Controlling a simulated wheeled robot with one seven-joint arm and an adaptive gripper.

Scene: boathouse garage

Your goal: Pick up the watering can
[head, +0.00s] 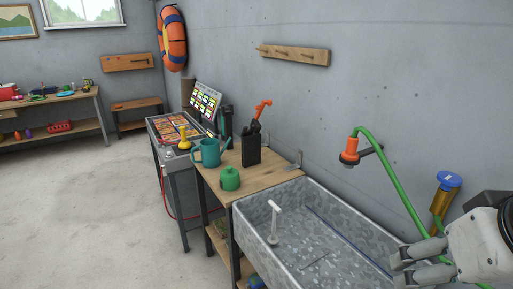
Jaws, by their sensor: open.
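The teal watering can (208,153) stands upright on the wooden bench (262,174), its handle to the left and its spout to the right. A black holder with tools (251,148) stands to its right, and a green round object (230,179) sits in front of it. My gripper (395,271) is at the lower right, over the right part of the metal sink. It is open with nothing seen between its fingers, and it is well apart from the watering can.
The galvanized sink (247,219) joins the bench, with a white upright piece (274,218) inside. A green hose with an orange nozzle (350,150) hangs above it. A console (167,155) stands beyond the bench. The concrete floor (90,200) at left is clear.

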